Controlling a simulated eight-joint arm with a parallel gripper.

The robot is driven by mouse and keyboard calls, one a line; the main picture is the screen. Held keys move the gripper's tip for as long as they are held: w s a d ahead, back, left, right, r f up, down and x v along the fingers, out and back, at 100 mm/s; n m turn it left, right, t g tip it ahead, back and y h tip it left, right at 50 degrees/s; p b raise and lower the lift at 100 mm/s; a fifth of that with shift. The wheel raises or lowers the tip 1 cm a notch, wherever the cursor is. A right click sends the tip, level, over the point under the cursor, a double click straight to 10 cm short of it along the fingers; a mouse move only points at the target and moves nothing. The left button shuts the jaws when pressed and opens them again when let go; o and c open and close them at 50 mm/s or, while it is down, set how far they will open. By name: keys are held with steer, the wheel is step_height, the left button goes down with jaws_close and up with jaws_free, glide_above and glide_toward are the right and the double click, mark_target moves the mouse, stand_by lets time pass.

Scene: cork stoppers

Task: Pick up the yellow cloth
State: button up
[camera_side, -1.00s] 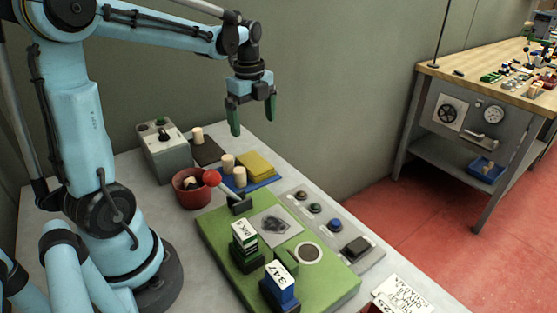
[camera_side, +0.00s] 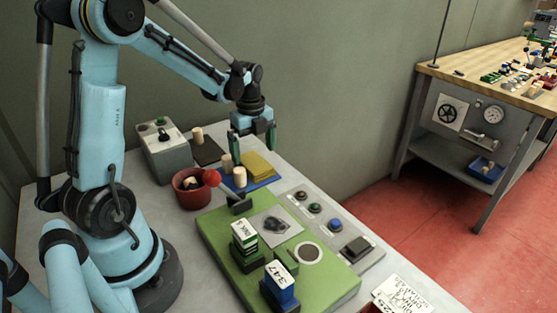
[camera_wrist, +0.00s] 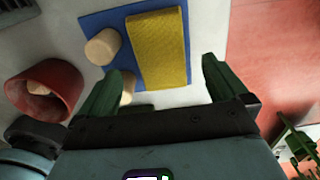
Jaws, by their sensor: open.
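The yellow cloth (camera_side: 258,166) lies folded flat on a blue mat (camera_side: 262,184) toward the back of the table. In the wrist view the cloth (camera_wrist: 158,50) lies ahead of the fingers, with its near end roughly between their tips. My gripper (camera_side: 253,148) has green fingers and is open and empty, above the mat and cloth in the side view. The fingers also show in the wrist view (camera_wrist: 158,80), spread wider than the cloth. I cannot tell the exact height of the fingertips above the cloth.
Cork stoppers (camera_side: 240,177) stand by the cloth's left side. A red pot (camera_side: 192,190) is left of the mat. A green board (camera_side: 225,228) with a red-knobbed lever (camera_side: 212,178) and stamps lies in front. A grey control box (camera_side: 162,150) stands at the back left.

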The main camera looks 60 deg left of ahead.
mark_target(254, 162)
steer(key=shift+f, duration=1.7)
steer(key=c, duration=1.1)
